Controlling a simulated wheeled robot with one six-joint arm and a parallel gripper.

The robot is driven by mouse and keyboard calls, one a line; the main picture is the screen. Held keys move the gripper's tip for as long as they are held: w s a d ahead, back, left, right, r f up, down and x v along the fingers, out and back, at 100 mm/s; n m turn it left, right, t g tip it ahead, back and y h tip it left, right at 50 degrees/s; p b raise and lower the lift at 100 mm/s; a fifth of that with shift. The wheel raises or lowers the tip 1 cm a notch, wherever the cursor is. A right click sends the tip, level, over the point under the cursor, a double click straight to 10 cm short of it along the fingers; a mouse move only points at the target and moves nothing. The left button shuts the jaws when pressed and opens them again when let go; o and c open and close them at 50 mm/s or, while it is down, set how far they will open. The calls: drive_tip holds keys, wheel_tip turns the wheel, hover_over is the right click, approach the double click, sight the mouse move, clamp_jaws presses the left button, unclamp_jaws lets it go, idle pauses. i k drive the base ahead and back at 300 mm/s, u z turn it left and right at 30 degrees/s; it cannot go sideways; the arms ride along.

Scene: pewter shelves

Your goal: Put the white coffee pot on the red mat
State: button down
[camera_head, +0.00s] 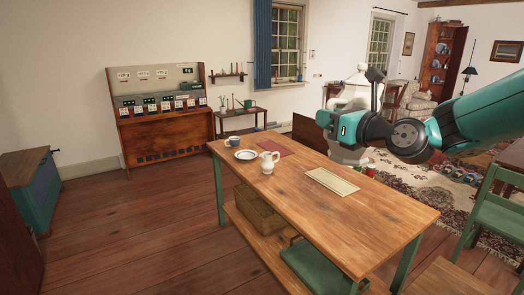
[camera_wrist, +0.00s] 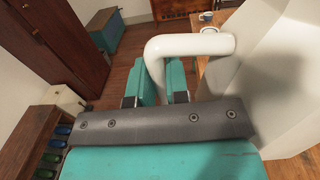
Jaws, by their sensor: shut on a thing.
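The pot's pale body (camera_wrist: 292,90) fills the right of that view. In the head view the fingers are hidden. The red mat (camera_head: 277,147) lies flat at the table's far end and looks bare.
The wooden table (camera_head: 370,215) also holds a small white jug (camera_head: 268,162), a white plate (camera_head: 246,155), a mug (camera_head: 233,141) and a cream mat (camera_head: 331,181). The jug and plate stand close to the red mat. The table's near end is clear. A green chair (camera_head: 500,205) stands right.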

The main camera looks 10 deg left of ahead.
sight(276, 148)
drive_tip(key=u, duration=0.55)
drive_tip(key=i, duration=0.7)
drive_tip(key=u, duration=1.15)
drive_tip(key=i, duration=2.4)
drive_tip(key=z, duration=1.1)
drive_tip(key=i, duration=0.8)
drive_tip(key=z, duration=0.7)
